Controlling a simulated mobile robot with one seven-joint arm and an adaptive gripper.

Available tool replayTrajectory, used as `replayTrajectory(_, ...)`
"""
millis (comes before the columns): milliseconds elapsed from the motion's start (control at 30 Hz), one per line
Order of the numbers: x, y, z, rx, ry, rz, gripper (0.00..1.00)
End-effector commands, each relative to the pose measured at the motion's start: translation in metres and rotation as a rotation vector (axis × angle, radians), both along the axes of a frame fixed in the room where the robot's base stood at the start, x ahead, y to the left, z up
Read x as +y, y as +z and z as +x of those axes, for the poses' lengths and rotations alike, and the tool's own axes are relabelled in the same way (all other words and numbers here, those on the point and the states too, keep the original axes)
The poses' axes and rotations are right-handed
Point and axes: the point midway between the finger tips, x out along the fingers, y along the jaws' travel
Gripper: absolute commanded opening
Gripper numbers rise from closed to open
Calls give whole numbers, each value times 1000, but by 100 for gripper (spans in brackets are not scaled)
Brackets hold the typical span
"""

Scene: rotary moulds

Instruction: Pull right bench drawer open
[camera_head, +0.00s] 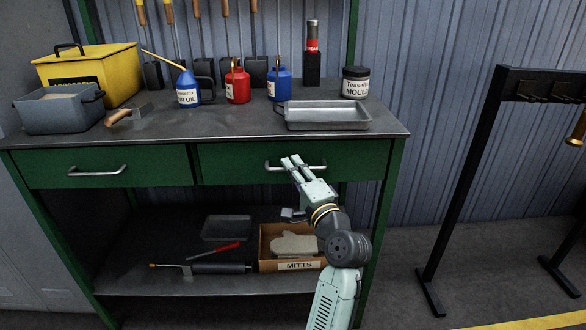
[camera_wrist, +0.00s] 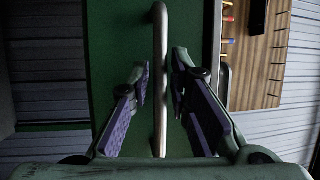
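The right bench drawer (camera_head: 235,163) has a green front and sits flush in the bench, closed. Its metal bar handle (camera_head: 318,167) is partly hidden by my gripper in the head view. My gripper (camera_head: 292,162) is at the left half of this handle. In the wrist view the handle (camera_wrist: 160,50) runs upright in the picture between the two fingers of my gripper (camera_wrist: 160,75). The fingers are open, one on each side of the bar, with a visible gap to it on both sides.
The left drawer (camera_head: 60,168) is closed. A mitts box (camera_head: 292,265) is on the lower shelf. A black rack (camera_head: 470,170) stands at right.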

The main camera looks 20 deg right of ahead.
Motion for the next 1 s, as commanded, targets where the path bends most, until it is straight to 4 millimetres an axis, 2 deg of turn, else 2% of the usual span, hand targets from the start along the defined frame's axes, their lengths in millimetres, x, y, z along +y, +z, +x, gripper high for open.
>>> replayTrajectory(333, 1, 1, 4, 0, -1, -1, 17)
replayTrajectory(600, 1, 1, 4, 0, -1, -1, 0)
replayTrajectory(1000, 0, 0, 3, 1, -1, -1, 0)
